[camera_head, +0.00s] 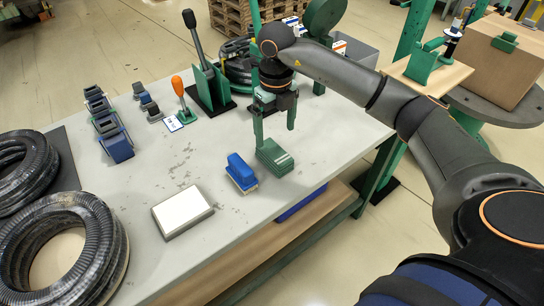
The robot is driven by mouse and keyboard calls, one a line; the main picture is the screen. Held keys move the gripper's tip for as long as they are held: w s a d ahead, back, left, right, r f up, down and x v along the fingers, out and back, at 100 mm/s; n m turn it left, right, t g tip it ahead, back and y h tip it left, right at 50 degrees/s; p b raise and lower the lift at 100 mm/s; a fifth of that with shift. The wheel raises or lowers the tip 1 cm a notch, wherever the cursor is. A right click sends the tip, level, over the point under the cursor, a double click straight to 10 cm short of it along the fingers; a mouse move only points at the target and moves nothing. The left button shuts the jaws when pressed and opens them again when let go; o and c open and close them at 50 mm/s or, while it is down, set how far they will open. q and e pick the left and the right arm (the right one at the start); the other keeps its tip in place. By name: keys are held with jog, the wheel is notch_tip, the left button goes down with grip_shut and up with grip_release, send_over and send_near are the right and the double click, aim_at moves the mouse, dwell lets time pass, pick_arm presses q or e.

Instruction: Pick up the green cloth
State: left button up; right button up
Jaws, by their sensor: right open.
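The green cloth (274,159) looks like a small folded stack with pale stripes. It lies on the grey workbench (240,220) near its right front edge. My right gripper (273,133) points down just above and behind the cloth, its green fingers apart, with nothing seen between them. One fingertip comes close to the cloth's back edge; I cannot tell if it touches. My left gripper is not in view.
A blue brush (241,172) stands close left of the cloth, and a white pad (182,212) lies further left. Black hose coils (62,250) fill the left side. Levers, one orange-topped (178,86), stand behind.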

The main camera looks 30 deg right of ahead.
aim_at(274, 152)
notch_tip(274, 152, down, 8)
jog(key=shift+a+f, duration=0.1)
jog(key=shift+a, duration=0.05)
dwell(0.3)
jog(key=c, duration=1.4)
jog(key=shift+w+r, duration=0.1)
jog(key=shift+r, duration=0.55)
jog(key=s+r, duration=0.1)
jog(key=r, duration=0.1)
jog(key=s+r, duration=0.2)
jog(key=r, duration=0.1)
jog(key=s+r, duration=0.2)
jog(key=r, duration=0.1)
jog(key=shift+s, duration=0.15)
jog(key=s+r, duration=0.1)
jog(key=s, duration=0.2)
jog(key=s+r, duration=0.1)
jog(key=s, duration=0.2)
jog(key=s+r, duration=0.1)
jog(key=s, duration=0.2)
jog(key=shift+a+r+b, duration=0.2)
jog(key=shift+r+b, duration=0.1)
jog(key=shift+r, duration=0.05)
